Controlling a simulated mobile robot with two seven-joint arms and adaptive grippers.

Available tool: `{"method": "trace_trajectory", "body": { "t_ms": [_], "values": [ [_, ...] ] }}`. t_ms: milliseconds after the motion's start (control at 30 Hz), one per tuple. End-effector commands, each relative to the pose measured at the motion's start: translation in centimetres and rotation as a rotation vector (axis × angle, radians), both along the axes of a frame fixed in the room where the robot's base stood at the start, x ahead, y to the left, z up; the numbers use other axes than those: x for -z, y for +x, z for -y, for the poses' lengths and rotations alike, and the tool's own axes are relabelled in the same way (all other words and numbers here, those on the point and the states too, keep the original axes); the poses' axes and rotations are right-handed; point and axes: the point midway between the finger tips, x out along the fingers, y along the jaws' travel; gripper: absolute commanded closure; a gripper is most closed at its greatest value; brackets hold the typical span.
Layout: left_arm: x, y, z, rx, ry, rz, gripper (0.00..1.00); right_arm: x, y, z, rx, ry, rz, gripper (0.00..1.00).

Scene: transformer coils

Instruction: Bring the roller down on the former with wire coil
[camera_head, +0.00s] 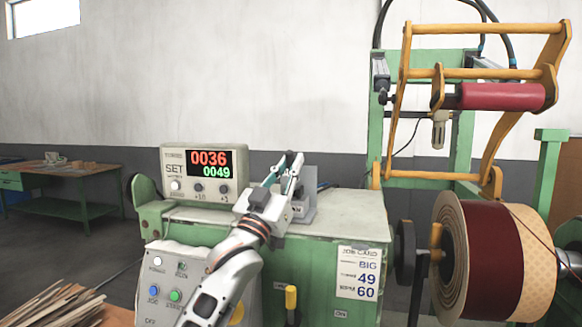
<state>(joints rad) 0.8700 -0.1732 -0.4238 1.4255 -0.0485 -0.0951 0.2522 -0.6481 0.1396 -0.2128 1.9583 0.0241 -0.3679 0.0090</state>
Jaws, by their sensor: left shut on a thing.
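The red roller (502,97) hangs in its yellow swing frame (400,110) at the upper right, raised well above the former and apart from it. The former with wire coil (492,258) is a large drum at the lower right, with a dark red winding between pale end bands. My left gripper (291,163) is above the green machine top, at the grey block (308,194). It is shut on a small part there, seemingly a lever, mostly hidden by the fingers. My right gripper is not in view.
A counter box (205,173) reads 0036 over 0049. A button panel (175,285) is at the lower front. Wooden strips (55,305) lie lower left. A workbench (70,175) stands far left.

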Motion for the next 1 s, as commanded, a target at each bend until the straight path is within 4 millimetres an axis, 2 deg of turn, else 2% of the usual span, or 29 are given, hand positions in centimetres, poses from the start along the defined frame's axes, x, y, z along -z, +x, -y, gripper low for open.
{"method": "trace_trajectory", "body": {
  "t_ms": [200,233,267,300,733,1000],
  "values": [
    [0.2,0.1,0.0,-0.001,0.003,-0.003,1.00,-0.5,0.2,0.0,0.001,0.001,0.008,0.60],
    [0.2,0.1,0.0,-0.001,0.003,-0.003,0.80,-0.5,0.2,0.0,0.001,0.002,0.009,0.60],
    [0.2,0.1,0.0,-0.001,0.003,-0.003,0.72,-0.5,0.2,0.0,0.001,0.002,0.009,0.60],
    [0.1,0.1,0.0,-0.001,0.003,-0.003,0.70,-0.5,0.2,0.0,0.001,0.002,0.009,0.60],
    [0.5,-0.5,-0.3,0.000,0.001,-0.002,0.70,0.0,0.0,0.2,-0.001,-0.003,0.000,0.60],
    [3.3,-3.8,-2.4,-0.001,0.001,-0.003,0.70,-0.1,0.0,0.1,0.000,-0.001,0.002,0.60]
  ]
}}
